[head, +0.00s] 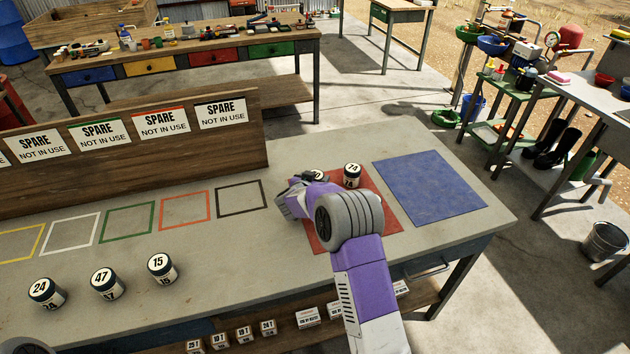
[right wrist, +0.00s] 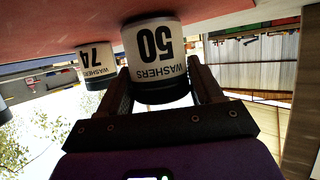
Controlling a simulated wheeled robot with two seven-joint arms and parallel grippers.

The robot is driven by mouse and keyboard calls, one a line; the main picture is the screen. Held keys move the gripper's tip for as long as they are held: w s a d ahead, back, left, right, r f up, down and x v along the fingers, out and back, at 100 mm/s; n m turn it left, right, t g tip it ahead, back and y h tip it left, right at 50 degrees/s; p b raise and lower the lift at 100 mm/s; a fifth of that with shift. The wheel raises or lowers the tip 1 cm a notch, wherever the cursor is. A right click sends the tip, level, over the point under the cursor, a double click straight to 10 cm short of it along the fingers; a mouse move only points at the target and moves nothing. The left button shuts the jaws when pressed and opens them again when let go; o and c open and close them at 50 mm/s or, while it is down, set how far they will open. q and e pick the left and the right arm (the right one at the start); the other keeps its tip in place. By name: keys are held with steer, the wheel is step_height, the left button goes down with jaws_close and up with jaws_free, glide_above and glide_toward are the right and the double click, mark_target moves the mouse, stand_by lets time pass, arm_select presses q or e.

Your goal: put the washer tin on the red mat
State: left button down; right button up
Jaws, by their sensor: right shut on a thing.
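A white washer tin with a dark lid, marked 50 (right wrist: 158,48), is between the two fingers of my right gripper (right wrist: 162,72), which is shut on it. In the right wrist view, upside down, its base is at the red mat (right wrist: 60,28) and seems to touch it. In the head view, my right gripper (head: 311,183) is over the left part of the red mat (head: 383,213) and hides most of the tin (head: 318,173). A second washer tin, marked 74 (head: 352,176), stands upright on the mat beside it. My left gripper is not in view.
A blue mat (head: 428,188) lies bare right of the red one. Tins 24 (head: 46,293), 47 (head: 108,284) and 15 (head: 162,269) stand at the front left. Empty coloured outlines lie before a wooden board (head: 140,150) with SPARE signs. Small labelled boxes (head: 243,333) sit on a lower shelf.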

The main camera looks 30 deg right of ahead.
steer(key=shift+f, duration=0.1)
steer(key=o, duration=1.1)
steer(key=shift+o, duration=0.2)
steer(key=shift+a+r, duration=0.1)
steer(key=shift+r, duration=0.15)
steer(key=p+v, duration=0.2)
steer(key=v, duration=0.9)
steer(key=shift+s+a, duration=0.3)
steer(key=shift+s, duration=0.05)
